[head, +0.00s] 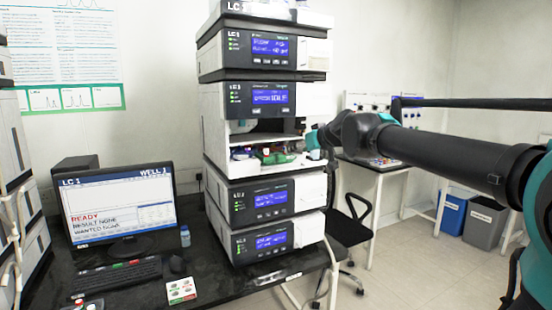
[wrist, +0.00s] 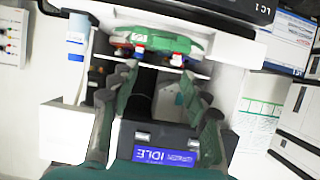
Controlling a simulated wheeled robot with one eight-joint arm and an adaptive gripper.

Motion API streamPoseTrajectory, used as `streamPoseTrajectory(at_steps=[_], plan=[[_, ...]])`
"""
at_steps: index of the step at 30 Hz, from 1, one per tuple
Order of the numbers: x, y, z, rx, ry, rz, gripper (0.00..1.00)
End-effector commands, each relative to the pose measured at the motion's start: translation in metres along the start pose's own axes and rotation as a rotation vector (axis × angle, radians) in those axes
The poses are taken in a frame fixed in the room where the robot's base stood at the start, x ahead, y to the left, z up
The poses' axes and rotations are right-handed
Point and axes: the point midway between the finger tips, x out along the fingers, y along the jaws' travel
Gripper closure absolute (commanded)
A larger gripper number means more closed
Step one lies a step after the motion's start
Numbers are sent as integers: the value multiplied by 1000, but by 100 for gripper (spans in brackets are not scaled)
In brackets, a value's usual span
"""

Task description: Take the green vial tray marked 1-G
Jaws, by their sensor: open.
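The green vial tray (head: 281,159) sits in the open bay in the middle of the LC 1 stack. In the wrist view, which is upside down, the tray (wrist: 165,41) has a pale label too small to read. Caps in blue and red show along its edge. My gripper (wrist: 156,88) is open and empty, its two fingers spread apart and the tray beyond the tips, not between them. In the head view my gripper (head: 316,145) is at the bay's right side, its fingers mostly hidden.
The LC 1 stack (head: 262,192) has modules above and below the bay, and the IDLE display (wrist: 165,156) is close to my fingers. A monitor (head: 116,208), keyboard and small bottle (head: 185,236) stand on the black bench. A chair (head: 350,225) is behind at right.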

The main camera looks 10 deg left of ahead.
Motion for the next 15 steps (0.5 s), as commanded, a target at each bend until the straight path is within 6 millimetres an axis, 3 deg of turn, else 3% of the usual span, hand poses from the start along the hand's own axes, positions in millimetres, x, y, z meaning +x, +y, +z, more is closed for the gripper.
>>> streamPoseTrajectory(at_steps=[9, 15], plan=[[57, -1, 0, -1, 0, -1, 53], [75, 0, 0, -1, -1, 0, 53]])
